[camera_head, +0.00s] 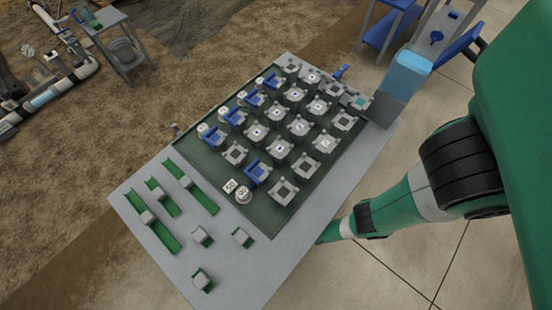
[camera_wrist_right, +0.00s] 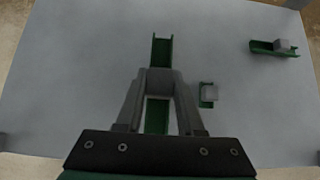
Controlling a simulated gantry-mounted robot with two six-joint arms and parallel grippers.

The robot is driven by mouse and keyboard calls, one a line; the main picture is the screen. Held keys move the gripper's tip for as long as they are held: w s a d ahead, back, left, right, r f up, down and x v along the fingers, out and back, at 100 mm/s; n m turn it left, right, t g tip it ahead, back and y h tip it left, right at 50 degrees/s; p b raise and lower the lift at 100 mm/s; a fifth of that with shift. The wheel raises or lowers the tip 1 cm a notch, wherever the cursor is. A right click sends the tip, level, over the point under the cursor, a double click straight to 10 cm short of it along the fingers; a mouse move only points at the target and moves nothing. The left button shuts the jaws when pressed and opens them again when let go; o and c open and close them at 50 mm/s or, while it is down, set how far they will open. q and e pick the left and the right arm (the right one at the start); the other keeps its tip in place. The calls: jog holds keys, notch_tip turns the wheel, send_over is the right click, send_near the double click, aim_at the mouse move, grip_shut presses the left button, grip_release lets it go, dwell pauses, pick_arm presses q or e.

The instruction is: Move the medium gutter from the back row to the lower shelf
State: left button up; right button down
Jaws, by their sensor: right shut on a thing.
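My right gripper (camera_wrist_right: 160,80) is shut on the grey block of a green gutter (camera_wrist_right: 161,50). The gutter's channel sticks out beyond the fingers and shows again between them. It is over a grey surface; whether it touches cannot be told. A longer gutter (camera_wrist_right: 262,47) and a short one (camera_wrist_right: 207,103) lie on that surface to its right. In the head view, my right arm passes below the tabletop's right edge and its gripper is hidden. On the tabletop lie two long gutters (camera_head: 202,197) (camera_head: 162,236), a medium one (camera_head: 168,205) and several short ones (camera_head: 242,236).
A dark green tray (camera_head: 212,164) with rows of grey and blue parts takes up much of the tabletop (camera_head: 262,283). A blue and grey container (camera_head: 396,88) stands by its far right corner. In the wrist view, the left part of the grey surface (camera_wrist_right: 80,70) is clear.

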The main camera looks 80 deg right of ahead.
jog(key=w+d+f+b, duration=0.1)
jog(key=d+f+b, duration=0.1)
jog(key=b, duration=0.1)
jog(key=w+d+f+b, duration=0.1)
jog(key=d+f+b, duration=0.2)
jog(key=w+d+f+b, duration=0.2)
jog(key=b, duration=0.1)
jog(key=shift+d+f, duration=0.2)
jog(key=shift+d, duration=0.05)
jog(key=shift+w+d, duration=0.1)
jog(key=shift+d, duration=0.05)
jog(key=f+b, duration=0.2)
jog(key=b, duration=0.1)
jog(key=f+b, duration=0.1)
jog(key=f, duration=0.1)
jog(key=shift+w+d, duration=0.15)
jog(key=shift+d, duration=0.1)
jog(key=shift+r, duration=0.25)
jog(key=shift+f, duration=0.1)
jog(key=c, duration=0.5)
grip_release()
